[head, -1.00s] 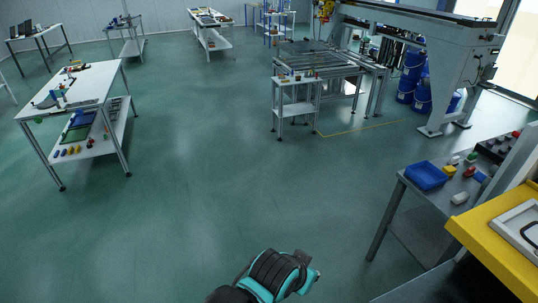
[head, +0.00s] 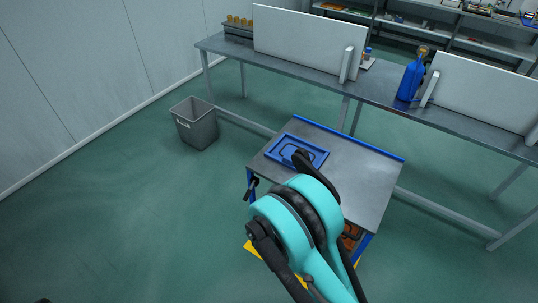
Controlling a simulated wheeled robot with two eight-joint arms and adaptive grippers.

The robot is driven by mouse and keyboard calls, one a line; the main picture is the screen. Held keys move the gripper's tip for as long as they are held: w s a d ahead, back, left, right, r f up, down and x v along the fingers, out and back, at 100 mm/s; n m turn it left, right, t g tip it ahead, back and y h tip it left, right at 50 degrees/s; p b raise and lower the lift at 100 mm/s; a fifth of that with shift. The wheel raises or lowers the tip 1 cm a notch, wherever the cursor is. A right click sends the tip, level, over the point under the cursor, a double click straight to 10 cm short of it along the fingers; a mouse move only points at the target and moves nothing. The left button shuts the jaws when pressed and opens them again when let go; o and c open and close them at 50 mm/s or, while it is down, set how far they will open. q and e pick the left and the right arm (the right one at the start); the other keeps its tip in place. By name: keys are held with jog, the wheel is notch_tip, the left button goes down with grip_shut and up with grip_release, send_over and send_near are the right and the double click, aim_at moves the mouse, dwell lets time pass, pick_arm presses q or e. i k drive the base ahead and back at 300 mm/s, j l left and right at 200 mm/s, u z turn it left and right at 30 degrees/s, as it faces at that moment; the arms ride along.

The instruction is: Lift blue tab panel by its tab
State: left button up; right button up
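A flat blue panel (head: 283,147) with a raised rim and a dark rounded outline inside lies on the grey top of a cart in the head view. I cannot make out its tab. One of my arms (head: 322,197), teal and black, rises from the bottom, right of centre, and looks like the right one. A dark end piece of it overlaps the panel's right part in the picture. I cannot tell whether it touches the panel, and no fingers can be made out. My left gripper is not in view.
The cart (head: 362,180) has blue edges. Behind it runs a long grey table (head: 385,92) with white upright boards (head: 305,42) and a blue bottle (head: 410,80). A grey bin (head: 194,124) stands left of the cart. The floor at left is clear.

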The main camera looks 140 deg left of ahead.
aim_at(281, 151)
jog(key=u, duration=4.5)
jog(key=j+z, duration=0.1)
jog(key=z, duration=0.25)
jog(key=i+j+z, duration=0.1)
jog(key=z, duration=0.25)
jog(key=i+j+z, duration=0.1)
jog(key=z, duration=0.25)
jog(key=i+j+z, duration=0.15)
jog(key=j+z, duration=0.15)
jog(key=j, duration=0.6)
jog(key=i+j+z, duration=0.1)
jog(key=j+z, duration=0.2)
jog(key=j, duration=1.2)
